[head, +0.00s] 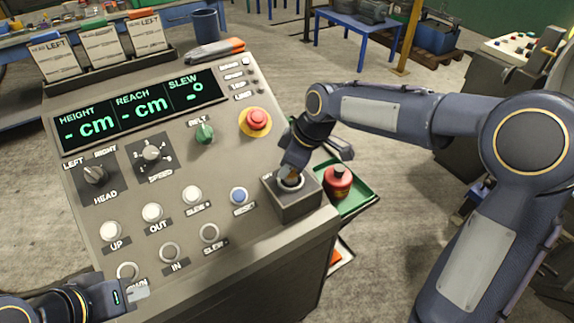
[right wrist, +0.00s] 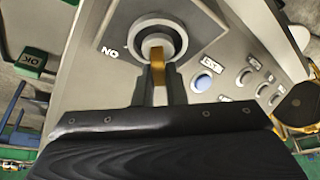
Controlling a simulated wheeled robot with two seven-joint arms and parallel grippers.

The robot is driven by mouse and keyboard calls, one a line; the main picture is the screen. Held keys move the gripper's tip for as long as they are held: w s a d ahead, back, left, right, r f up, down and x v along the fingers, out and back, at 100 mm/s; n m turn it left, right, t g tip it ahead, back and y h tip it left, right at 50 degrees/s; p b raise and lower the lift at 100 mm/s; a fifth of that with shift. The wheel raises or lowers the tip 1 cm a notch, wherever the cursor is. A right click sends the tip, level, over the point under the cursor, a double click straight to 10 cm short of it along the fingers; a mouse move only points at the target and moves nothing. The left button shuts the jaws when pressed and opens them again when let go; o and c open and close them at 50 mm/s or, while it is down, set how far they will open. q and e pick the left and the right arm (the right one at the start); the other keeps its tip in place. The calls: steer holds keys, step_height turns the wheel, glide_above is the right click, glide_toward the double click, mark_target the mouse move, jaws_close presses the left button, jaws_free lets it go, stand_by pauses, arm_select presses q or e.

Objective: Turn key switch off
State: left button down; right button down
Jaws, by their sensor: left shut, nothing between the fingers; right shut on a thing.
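The key switch (head: 291,199) is a grey box with a round lock at the right front corner of the console. In the right wrist view its round lock (right wrist: 157,35) has a brass key (right wrist: 158,75) in it, and an upside-down "ON" label stands beside it. My right gripper (head: 287,172) comes down onto the switch from above and is shut on the key; its fingers also show in the right wrist view (right wrist: 158,92). My left gripper (head: 137,292) is shut and empty, low over the console's front left, near the lower buttons.
The console (head: 250,250) carries a display (head: 140,108), a red emergency button (head: 257,119), a green belt knob (head: 204,134), and a blue reset button (head: 239,196) close left of the switch.

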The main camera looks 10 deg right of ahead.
steer(key=c, duration=1.5)
jaws_free()
steer(key=v, duration=0.7)
steer(key=shift+s+d+r, duration=0.1)
steer(key=shift+d+r, duration=0.05)
steer(key=shift+r, duration=0.2)
